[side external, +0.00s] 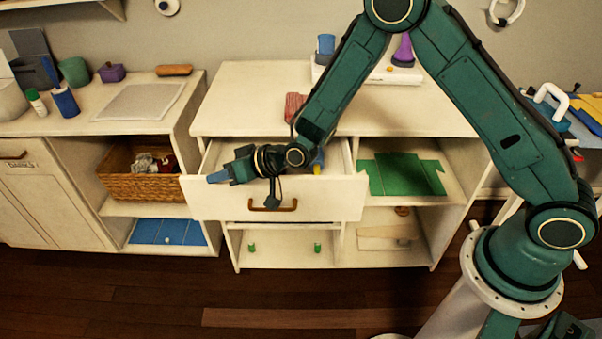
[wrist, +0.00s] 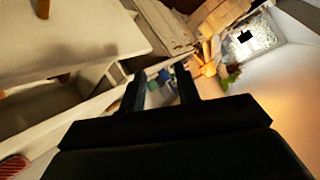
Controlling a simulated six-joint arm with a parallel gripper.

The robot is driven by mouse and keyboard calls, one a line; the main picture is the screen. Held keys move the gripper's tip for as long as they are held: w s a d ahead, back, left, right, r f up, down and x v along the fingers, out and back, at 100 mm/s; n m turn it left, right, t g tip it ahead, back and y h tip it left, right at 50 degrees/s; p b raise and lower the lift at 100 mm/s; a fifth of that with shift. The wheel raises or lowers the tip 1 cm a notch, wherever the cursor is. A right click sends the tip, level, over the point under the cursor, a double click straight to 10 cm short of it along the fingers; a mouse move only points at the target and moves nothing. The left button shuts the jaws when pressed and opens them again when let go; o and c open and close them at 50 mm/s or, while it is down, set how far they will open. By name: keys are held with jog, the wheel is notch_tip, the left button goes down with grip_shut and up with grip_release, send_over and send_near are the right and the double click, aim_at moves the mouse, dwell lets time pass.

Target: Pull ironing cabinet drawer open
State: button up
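The white ironing cabinet (side external: 300,120) has its upper left drawer (side external: 335,200) standing out from the body, its inside visible from above. A brown bar handle (side external: 272,206) is on the drawer front. My gripper (side external: 216,177) is over the left part of the drawer, pointing left in the side view, above and apart from the handle. In the wrist view my gripper's two dark fingers (wrist: 160,92) are spread, with only distant background between them. Something blue and yellow (side external: 318,161) shows inside the drawer, partly hidden behind my arm.
A wicker basket (side external: 140,172) with cloth sits on a shelf to the left. A red striped item (side external: 295,106) and a purple cone-shaped thing (side external: 403,50) are on the top. The dark wood floor in front is clear.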

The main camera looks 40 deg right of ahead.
jog(key=s+d+r+n+g+h, duration=0.3)
jog(key=d+r+n+g+h, duration=0.3)
jog(key=d+n+g+h, duration=0.25)
jog(key=shift+y, duration=0.35)
jog(key=f, duration=0.5)
jog(key=shift+s, duration=0.25)
jog(key=shift+f, duration=0.15)
